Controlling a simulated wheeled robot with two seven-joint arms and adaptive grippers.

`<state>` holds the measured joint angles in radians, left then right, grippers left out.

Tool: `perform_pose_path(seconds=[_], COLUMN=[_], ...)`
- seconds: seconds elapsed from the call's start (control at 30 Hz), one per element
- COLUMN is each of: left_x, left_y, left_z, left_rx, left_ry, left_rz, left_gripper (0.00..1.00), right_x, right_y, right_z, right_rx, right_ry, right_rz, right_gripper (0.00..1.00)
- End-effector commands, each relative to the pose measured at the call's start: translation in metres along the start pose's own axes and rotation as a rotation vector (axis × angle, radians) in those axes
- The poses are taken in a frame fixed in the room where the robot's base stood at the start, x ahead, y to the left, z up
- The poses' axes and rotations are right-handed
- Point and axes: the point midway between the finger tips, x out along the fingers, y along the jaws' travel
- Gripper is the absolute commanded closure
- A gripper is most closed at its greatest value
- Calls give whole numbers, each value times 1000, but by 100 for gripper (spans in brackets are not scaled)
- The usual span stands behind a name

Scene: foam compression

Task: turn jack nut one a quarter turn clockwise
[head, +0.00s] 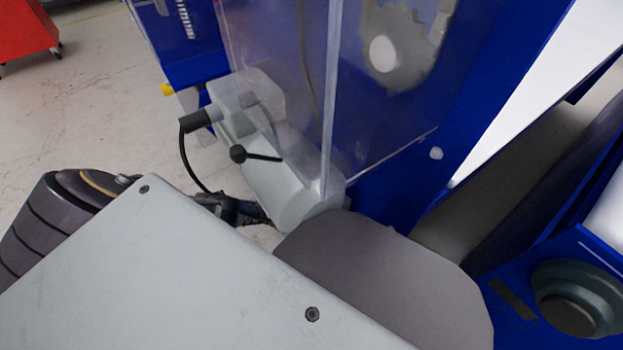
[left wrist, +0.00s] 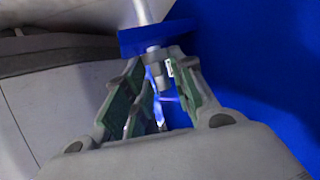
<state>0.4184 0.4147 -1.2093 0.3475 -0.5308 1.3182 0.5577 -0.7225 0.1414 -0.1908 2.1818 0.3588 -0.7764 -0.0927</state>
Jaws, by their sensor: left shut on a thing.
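In the left wrist view, my left gripper (left wrist: 156,68) has its two green-padded fingers closed around a small grey cylindrical piece, which appears to be jack nut one (left wrist: 154,56). It sits below a blue plate (left wrist: 178,36), and a pale rod (left wrist: 143,12) rises above that plate. The nut's faces are partly hidden between the fingers. The nut is not visible there. My right gripper is in neither view.
A blue machine (head: 487,95) with a clear guard (head: 275,60) fills the upper middle. Open floor (head: 90,110) lies at the left.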

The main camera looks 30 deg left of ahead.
Motion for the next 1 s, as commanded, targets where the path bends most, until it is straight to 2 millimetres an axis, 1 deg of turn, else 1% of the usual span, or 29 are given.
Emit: perform_pose_path(seconds=[0.13,0.73,0.77,1.0], left_x=[3,3,3,1], left_y=[0,1,1,0], left_z=[-1,-1,-1,0], left_rx=[4,7,7,6], left_ry=[3,3,3,2], left_rz=[11,18,18,17], left_gripper=[99,99,71,70], right_x=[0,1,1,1], right_y=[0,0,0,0], right_z=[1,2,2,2], right_rx=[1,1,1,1], right_ry=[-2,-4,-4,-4], right_rz=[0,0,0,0], right_gripper=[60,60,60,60])
